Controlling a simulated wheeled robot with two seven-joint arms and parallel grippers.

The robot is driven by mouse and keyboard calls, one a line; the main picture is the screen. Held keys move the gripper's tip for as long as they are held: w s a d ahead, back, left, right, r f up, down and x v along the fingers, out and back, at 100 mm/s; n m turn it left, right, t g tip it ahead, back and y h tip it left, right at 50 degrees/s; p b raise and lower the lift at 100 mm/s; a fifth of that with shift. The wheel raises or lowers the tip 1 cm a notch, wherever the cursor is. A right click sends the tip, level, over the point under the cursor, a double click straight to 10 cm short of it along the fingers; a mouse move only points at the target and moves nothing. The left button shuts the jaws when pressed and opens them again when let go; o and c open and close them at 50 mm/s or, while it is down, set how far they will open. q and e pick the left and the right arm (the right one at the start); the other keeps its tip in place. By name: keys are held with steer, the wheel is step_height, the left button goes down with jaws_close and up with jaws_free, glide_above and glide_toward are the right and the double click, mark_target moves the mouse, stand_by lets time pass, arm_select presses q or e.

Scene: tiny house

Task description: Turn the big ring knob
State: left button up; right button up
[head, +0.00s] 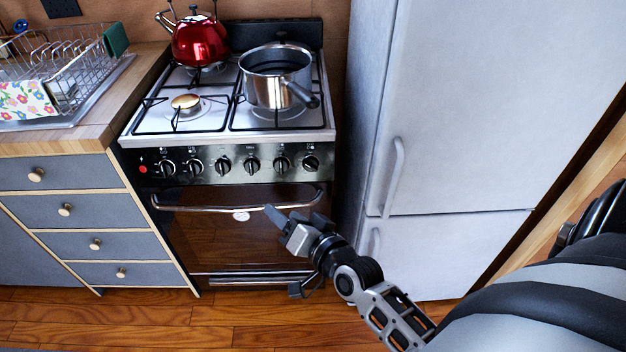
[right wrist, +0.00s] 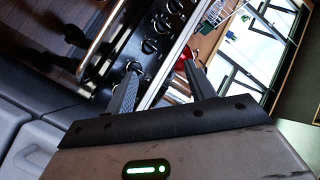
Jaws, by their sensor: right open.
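The stove (head: 229,150) has a row of several black control knobs along its front panel. The knobs, such as this one (head: 252,165), look much alike in the head view, and I cannot tell which is the big ring knob. My right gripper (head: 293,214) is open and empty, in front of the oven door and below the right end of the knob row. In the right wrist view its two fingers (right wrist: 162,72) stand apart, with one knob (right wrist: 134,66) appearing behind the tip of the left finger. My left gripper is not in view.
The oven door handle (head: 238,207) runs below the knobs. A steel saucepan (head: 272,75) and a red kettle (head: 200,42) stand on the stove. A grey fridge (head: 455,130) stands to the right. Drawers (head: 65,180) and a dish rack (head: 75,62) are left.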

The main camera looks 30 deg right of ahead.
step_height(320, 180, down, 2)
steer(key=n+g+h+b, duration=0.1)
steer(key=n+b, duration=0.2)
steer(key=n, duration=0.4)
steer(key=n+g+h+b, duration=0.1)
steer(key=n+h+b, duration=0.2)
steer(key=n+h, duration=0.4)
glide_toward(310, 167)
steer(key=x, duration=0.8)
steer(key=shift+w+d+f, duration=0.1)
steer(key=shift+w+d, duration=0.05)
steer(key=shift+w, duration=0.15)
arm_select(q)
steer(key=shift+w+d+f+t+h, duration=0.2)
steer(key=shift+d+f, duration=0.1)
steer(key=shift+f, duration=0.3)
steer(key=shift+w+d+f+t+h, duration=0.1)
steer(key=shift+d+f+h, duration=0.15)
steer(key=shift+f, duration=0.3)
